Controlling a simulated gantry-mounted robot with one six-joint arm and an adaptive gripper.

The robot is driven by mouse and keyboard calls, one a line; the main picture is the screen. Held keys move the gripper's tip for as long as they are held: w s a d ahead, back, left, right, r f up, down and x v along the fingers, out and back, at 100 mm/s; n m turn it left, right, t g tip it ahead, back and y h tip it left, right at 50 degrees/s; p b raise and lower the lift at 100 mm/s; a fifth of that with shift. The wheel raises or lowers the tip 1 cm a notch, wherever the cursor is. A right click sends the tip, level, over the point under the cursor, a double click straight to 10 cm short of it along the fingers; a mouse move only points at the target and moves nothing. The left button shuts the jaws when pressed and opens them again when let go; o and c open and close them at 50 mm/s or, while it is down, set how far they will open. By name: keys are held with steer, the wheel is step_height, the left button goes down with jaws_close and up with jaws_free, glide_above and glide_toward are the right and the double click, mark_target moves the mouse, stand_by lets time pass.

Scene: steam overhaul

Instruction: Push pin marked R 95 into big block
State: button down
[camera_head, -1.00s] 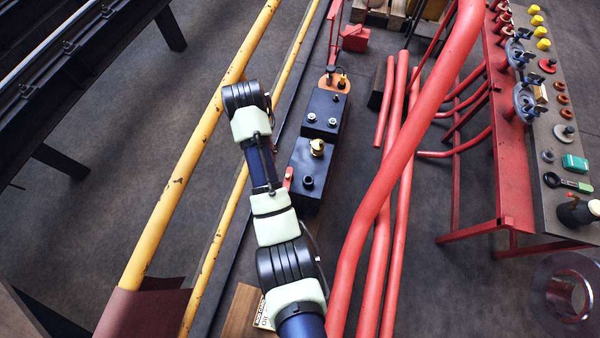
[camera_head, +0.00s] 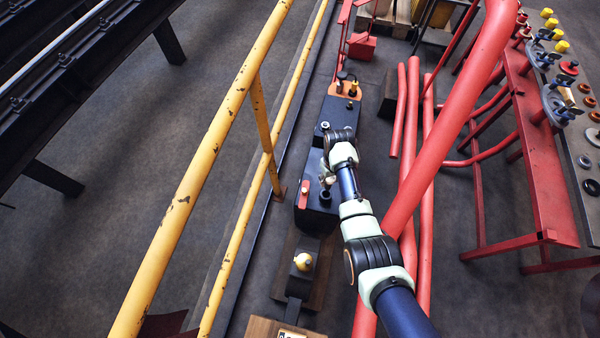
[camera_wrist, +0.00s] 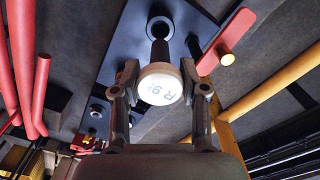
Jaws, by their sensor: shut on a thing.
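A pin (camera_wrist: 160,84) with a round white face reads "R 9" and a blurred digit in the wrist view. My gripper (camera_wrist: 158,86) is shut on it, one finger on each side. I cannot tell whether the pin touches the block.
A red bar with a brass stud (camera_wrist: 229,42) lies on the block. Yellow railings (camera_head: 190,185) run on the left; red pipes (camera_head: 408,200) and a red bench (camera_head: 535,165) stand on the right.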

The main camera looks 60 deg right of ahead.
mark_target(328, 187)
steer(key=shift+s+f, duration=0.1)
step_height(328, 187, down, 5)
steer(key=b, duration=0.5)
steer(key=shift+r, duration=0.2)
steer(key=shift+f, duration=1.15)
stand_by(1.7)
steer(key=shift+f, duration=0.1)
steer(key=shift+f+b, duration=1.35)
steer(key=shift+f, duration=0.1)
steer(key=c, duration=0.5)
jaws_free()
